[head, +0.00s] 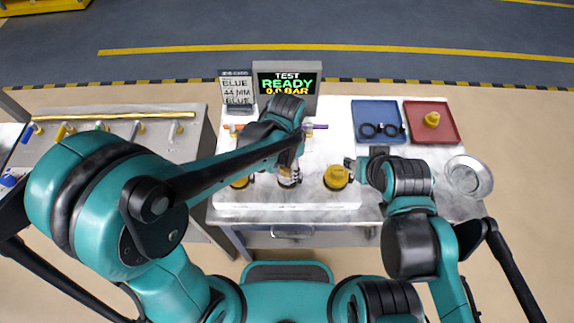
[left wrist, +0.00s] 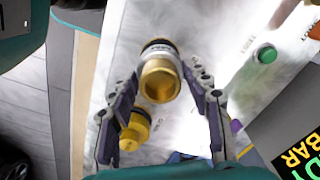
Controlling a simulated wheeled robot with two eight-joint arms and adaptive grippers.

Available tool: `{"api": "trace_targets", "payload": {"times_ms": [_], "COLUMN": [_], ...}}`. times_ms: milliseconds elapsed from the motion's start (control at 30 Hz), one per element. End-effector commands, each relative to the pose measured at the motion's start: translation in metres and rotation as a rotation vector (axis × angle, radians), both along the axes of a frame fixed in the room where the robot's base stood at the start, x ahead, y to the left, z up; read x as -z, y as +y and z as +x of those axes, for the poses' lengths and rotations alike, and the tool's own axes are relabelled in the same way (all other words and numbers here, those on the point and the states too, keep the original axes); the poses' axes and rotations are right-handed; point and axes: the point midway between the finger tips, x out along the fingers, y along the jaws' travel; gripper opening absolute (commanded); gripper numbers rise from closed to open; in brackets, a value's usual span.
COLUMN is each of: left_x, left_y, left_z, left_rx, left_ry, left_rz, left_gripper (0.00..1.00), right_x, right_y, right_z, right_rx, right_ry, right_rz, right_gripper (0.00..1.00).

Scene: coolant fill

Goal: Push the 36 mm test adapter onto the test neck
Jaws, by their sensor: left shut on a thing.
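My left gripper (head: 289,170) is over the middle of the bench. In the left wrist view, its two fingers (left wrist: 160,84) are shut on a brass-coloured adapter (left wrist: 159,82) with a silver band and a dark far end. In the head view, a silver and brass cylinder (head: 289,181) shows just below the gripper. I cannot tell the adapter from the test neck there, or whether they touch. My right gripper (head: 352,172) is beside a yellow cap-like part (head: 337,177). Whether its jaws are open is unclear.
Another yellow part (head: 240,183) stands left of the gripper. A display (head: 286,84) reads TEST READY 0.0 BAR. A sign (head: 236,90) reads BLUE 44 MM. A blue tray (head: 365,108) holds black rings; a red tray (head: 418,133) holds a yellow part. A round metal dish (head: 468,176) lies right.

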Motion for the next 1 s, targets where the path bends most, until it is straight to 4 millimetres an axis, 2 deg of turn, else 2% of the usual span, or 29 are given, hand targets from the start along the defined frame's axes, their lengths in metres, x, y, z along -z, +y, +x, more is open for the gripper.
{"api": "trace_targets", "payload": {"times_ms": [667, 700, 800, 1000], "left_x": [0.018, 0.018, 0.017, 0.017], "left_y": [0.0, 0.0, 0.0, 0.0], "left_z": [0.0, 0.0, 0.0, 0.0], "left_rx": [0.0, 0.0, 0.0, 0.0], "left_ry": [0.0, 0.0, 0.0, 0.0], "left_rz": [0.0, 0.0, 0.0, 0.0], "left_gripper": [0.16, 0.51, 0.73, 0.73], "right_x": [0.016, 0.016, 0.015, 0.015], "right_y": [0.0, 0.0, 0.0, 0.0], "right_z": [0.0, 0.0, 0.0, 0.0], "right_rx": [0.0, 0.0, 0.0, 0.0], "right_ry": [0.0, 0.0, 0.0, 0.0], "right_rz": [0.0, 0.0, 0.0, 0.0], "right_gripper": [0.4, 0.4, 0.4, 0.4]}}
